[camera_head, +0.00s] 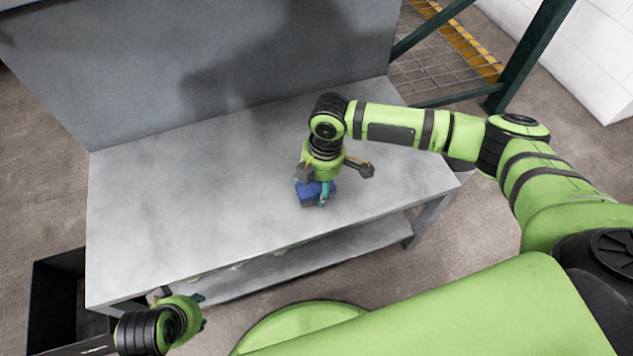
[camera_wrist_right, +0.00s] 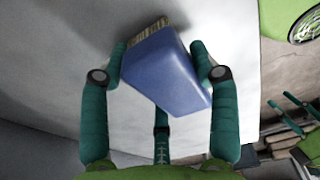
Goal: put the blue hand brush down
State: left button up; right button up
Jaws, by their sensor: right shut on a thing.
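The blue hand brush (camera_head: 306,194) is over the grey metal table, near its front edge and right of the middle. My right gripper (camera_head: 325,193) is shut on it, with the fingers on either side of the blue body in the right wrist view (camera_wrist_right: 172,80). Its pale bristles (camera_wrist_right: 147,38) face the table top, with a dark shadow close by. I cannot tell whether the brush touches the surface. My left gripper (camera_head: 201,310) is low at the table's front left, away from the brush. Its fingertips look spread and empty.
The table top (camera_head: 190,200) is bare around the brush, with wide free room to the left. A grey upright panel (camera_head: 200,70) closes the back. A lower shelf (camera_head: 300,268) runs underneath. A black open bin (camera_head: 52,300) stands at the table's left end.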

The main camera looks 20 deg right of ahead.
jog(key=shift+f, duration=0.3)
jog(key=shift+f, duration=0.2)
jog(key=o, duration=1)
jog(key=shift+f, duration=0.1)
